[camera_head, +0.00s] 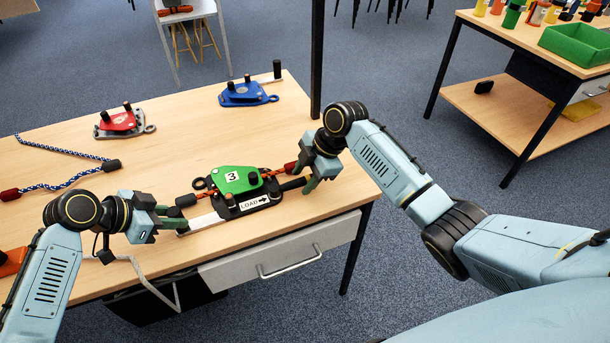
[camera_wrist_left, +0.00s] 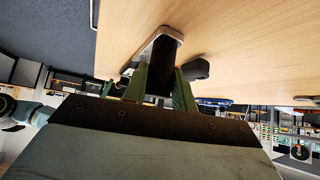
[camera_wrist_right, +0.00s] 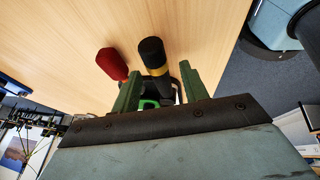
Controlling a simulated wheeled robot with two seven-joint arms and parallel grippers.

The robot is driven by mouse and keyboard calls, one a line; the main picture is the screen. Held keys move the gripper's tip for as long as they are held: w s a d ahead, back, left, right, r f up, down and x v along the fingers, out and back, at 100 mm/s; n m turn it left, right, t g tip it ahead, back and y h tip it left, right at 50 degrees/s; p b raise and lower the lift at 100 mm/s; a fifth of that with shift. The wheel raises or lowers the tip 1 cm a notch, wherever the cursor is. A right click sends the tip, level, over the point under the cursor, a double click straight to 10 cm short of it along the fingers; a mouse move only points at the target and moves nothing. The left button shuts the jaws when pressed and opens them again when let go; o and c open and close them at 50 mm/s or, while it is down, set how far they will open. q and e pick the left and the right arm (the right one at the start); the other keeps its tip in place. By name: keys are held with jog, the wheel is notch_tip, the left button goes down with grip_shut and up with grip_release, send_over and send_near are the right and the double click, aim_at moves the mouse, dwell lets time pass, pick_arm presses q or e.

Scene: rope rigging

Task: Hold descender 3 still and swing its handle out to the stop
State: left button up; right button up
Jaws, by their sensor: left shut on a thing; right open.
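Descender 3 (camera_head: 237,180) has a green top plate marked 3 over a black base with a LOAD arrow label, and lies near the table's front edge. Its silver handle (camera_head: 203,222) points left. My left gripper (camera_head: 172,218) is shut on the black grip (camera_wrist_left: 164,62) at the handle's outer end; the fingers partly hide it. My right gripper (camera_head: 302,178) is open at the right end of descender 3. In the right wrist view, a black bar with a yellow band (camera_wrist_right: 152,58) stands between its fingers, with a gap visible on the right side.
An orange rope with a red end (camera_wrist_right: 112,62) runs through descender 3. A red descender (camera_head: 118,122) and a blue descender (camera_head: 245,93) lie farther back. A blue-white rope (camera_head: 65,152) lies at the left. A drawer (camera_head: 285,255) hangs under the front edge.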

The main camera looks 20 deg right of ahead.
grip_shut()
